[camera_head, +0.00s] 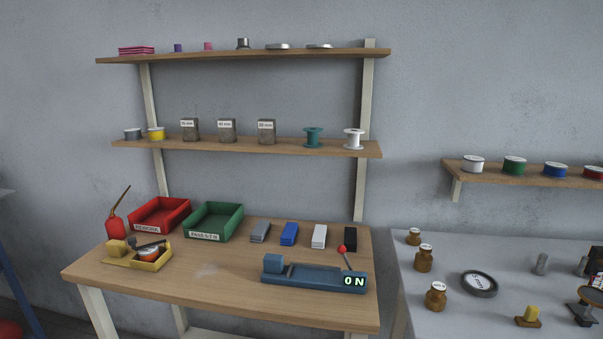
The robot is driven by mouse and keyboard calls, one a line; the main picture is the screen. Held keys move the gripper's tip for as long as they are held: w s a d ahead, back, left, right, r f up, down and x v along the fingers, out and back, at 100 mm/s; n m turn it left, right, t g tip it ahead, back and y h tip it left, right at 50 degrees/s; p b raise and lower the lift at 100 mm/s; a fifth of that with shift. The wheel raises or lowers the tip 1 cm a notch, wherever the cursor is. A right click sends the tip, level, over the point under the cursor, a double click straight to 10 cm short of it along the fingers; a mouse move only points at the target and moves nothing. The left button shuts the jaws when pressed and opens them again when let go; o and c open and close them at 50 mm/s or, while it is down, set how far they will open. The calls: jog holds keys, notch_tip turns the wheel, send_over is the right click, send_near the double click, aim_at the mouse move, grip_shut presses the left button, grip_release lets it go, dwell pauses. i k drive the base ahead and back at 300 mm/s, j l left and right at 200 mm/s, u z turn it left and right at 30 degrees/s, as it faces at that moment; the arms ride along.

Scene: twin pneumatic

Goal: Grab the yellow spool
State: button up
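The yellow spool (156,133) is small and sits near the left end of the middle shelf (300,149), above the wooden workbench. It has a pale top. A grey spool (133,134) stands close on its left. A labelled grey block (190,130) stands to its right with a small gap. My gripper is not in view.
Below, the workbench (210,290) holds a red bin (160,214), a green bin (213,221), a red oil can (116,224) and a blue device (314,277). An upper shelf (240,56) hangs above. A grey table (440,245) stands at right.

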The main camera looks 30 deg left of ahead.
aim_at(157, 134)
jog(key=u, duration=2.25)
jog(key=i+j+z, duration=0.15)
jog(key=j, duration=0.15)
jog(key=i+j+z, duration=0.25)
jog(key=j, duration=0.4)
jog(key=i+j+z, duration=0.15)
jog(key=j, duration=0.2)
jog(key=i+j+z, duration=0.1)
jog(key=i+j, duration=0.25)
jog(key=i+j+z, duration=0.1)
jog(key=i+j, duration=0.2)
jog(key=j, duration=0.15)
